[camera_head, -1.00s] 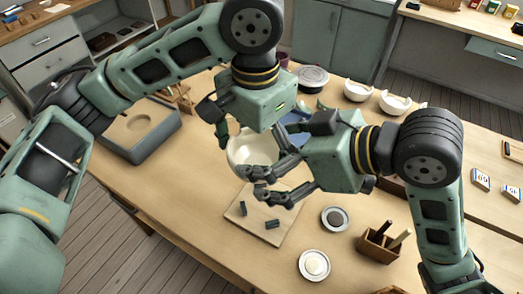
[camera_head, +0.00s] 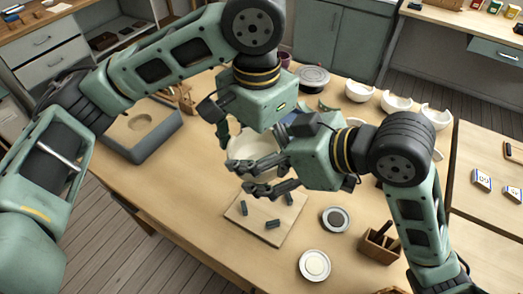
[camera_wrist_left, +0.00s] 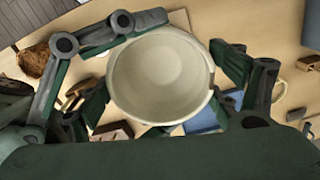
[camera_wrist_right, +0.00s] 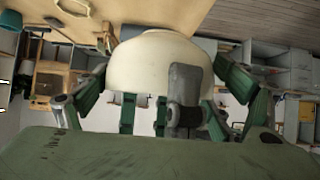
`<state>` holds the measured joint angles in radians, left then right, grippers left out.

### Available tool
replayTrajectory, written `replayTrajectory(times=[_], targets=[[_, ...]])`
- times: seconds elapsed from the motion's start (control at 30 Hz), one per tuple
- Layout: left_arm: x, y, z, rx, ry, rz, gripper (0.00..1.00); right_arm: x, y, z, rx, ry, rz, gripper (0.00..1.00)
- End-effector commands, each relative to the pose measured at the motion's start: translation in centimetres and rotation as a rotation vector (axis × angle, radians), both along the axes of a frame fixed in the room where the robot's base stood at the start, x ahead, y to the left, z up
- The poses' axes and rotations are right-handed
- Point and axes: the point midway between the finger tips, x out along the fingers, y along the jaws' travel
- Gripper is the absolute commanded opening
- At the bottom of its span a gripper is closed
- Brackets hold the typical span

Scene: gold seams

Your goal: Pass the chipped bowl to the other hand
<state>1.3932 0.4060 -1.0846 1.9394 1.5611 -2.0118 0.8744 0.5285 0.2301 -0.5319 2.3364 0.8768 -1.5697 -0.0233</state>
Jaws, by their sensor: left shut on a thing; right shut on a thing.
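A cream bowl (camera_head: 240,147) is held above the table between my two grippers, partly hidden by them. In the left wrist view the bowl (camera_wrist_left: 160,75) shows its open inside, with the fingers of my left gripper (camera_head: 243,140) against both sides; this gripper is shut on it from above. My right gripper (camera_head: 262,172) reaches in from the right and is also shut on the bowl. In the right wrist view the bowl (camera_wrist_right: 160,62) shows its rounded outside between the fingers.
A board (camera_head: 285,222) with small dark blocks lies below the grippers. Two small dishes (camera_head: 314,265) (camera_head: 335,218) and a wooden holder (camera_head: 378,247) stand in front right. Broken white bowls (camera_head: 397,102) stand at the back right. A grey box (camera_head: 150,140) is at left.

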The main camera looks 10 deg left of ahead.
Motion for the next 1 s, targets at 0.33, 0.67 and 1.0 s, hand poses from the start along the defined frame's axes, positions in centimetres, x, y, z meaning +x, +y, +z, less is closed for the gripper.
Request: replayTrajectory(times=[0.33, 0.67, 1.0], targets=[[0.1, -0.2, 0.1, -0.006, -0.004, -0.001, 1.0, -0.2, 0.2, 0.0, 0.002, 0.002, 0.008, 0.63], [0.2, -0.2, 2.3, -0.009, -0.009, -0.001, 1.0, -0.2, 0.1, -0.1, -0.001, 0.004, 0.005, 0.63], [0.2, -0.2, 9.4, -0.016, -0.01, 0.007, 0.97, -0.1, -0.1, -0.7, -0.016, 0.008, 0.004, 0.63]])
